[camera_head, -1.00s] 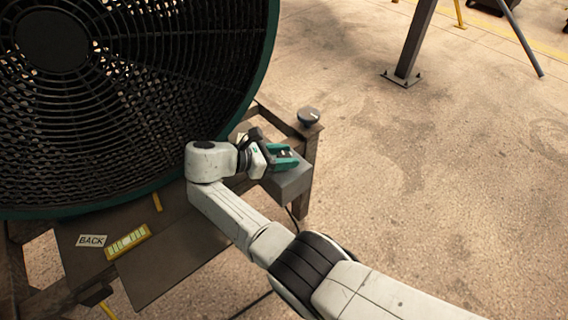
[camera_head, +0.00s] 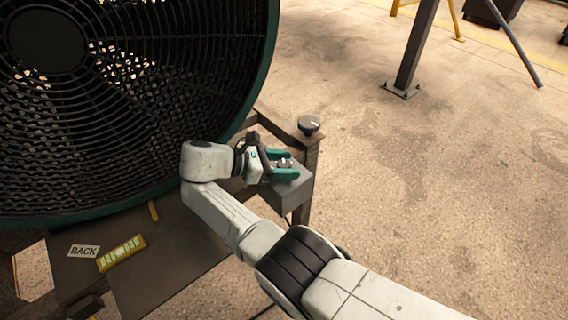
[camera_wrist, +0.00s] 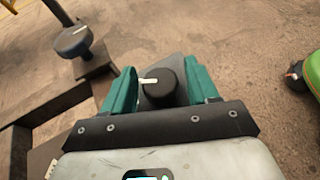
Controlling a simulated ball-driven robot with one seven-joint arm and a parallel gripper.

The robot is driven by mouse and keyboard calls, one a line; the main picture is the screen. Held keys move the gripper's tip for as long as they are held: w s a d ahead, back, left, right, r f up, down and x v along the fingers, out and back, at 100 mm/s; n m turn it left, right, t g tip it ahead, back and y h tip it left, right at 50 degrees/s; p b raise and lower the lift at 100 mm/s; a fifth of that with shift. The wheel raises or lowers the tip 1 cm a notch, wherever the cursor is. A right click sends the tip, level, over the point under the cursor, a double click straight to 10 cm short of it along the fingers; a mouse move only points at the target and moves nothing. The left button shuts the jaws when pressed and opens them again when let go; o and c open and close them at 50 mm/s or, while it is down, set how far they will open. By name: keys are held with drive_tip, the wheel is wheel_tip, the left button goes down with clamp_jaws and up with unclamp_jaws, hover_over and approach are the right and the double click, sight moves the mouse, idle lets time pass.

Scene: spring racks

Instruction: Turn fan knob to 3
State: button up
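The fan (camera_head: 150,90) has a dark round grille with a green rim and fills the left of the head view. A grey box (camera_head: 295,195) sits at the frame's corner. A black knob with a white pointer stands on it (camera_wrist: 165,90); in the wrist view the pointer points left. My gripper (camera_head: 287,164) has teal fingers, one on each side of the knob, and is open around it. In the wrist view (camera_wrist: 161,88) narrow gaps seem to show between fingers and knob. Any numbers around the knob are not visible.
A second dark round knob (camera_head: 309,124) with a white mark tops a frame post just behind the box; it also shows in the wrist view (camera_wrist: 73,40).

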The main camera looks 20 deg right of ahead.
sight(285, 164)
drive_tip(key=shift+o, duration=0.4)
drive_tip(key=shift+r+p, duration=0.35)
drive_tip(key=shift+r, duration=0.25)
wheel_tip(285, 164, up, 3)
drive_tip(key=shift+s+f+p, duration=0.1)
drive_tip(key=shift+f+p, duration=0.1)
drive_tip(key=shift+p, duration=0.65)
drive_tip(key=s+r+p, duration=0.9)
drive_tip(key=s+p, duration=0.3)
drive_tip(key=s, duration=0.1)
drive_tip(key=shift+s+r, duration=0.15)
drive_tip(key=shift+s, duration=0.25)
